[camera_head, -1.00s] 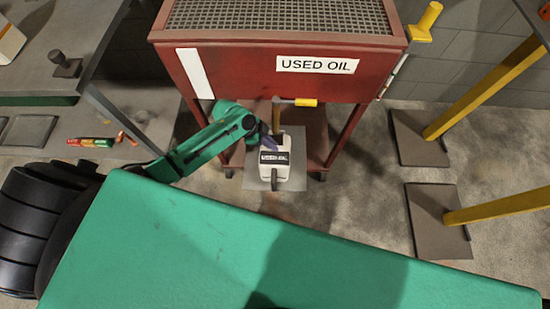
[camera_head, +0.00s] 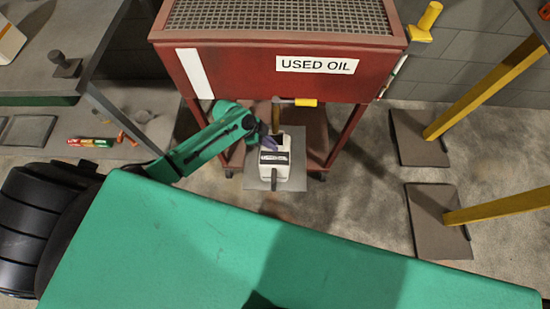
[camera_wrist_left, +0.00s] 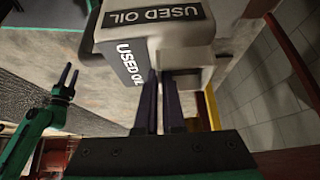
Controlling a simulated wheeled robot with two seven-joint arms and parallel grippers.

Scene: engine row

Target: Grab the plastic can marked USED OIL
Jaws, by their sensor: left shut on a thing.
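The plastic can (camera_head: 283,172) is pale grey-white with a dark USED OIL label. It is at the grey plate in front of the red cabinet. In the left wrist view the can (camera_wrist_left: 185,52) fills the upper middle, with labels on two faces. My left gripper (camera_head: 272,141) is at the can's upper part. In the wrist view its two dark fingers (camera_wrist_left: 161,100) are close together at the can, shut on it; the exact grip spot is partly hidden.
The red cabinet (camera_head: 240,72), marked USED OIL with a mesh top, stands right behind the can. The grey plate (camera_head: 262,200) lies below the can. Yellow posts (camera_head: 485,90) on dark base plates stand at the right. Bare floor (camera_head: 350,190) lies between.

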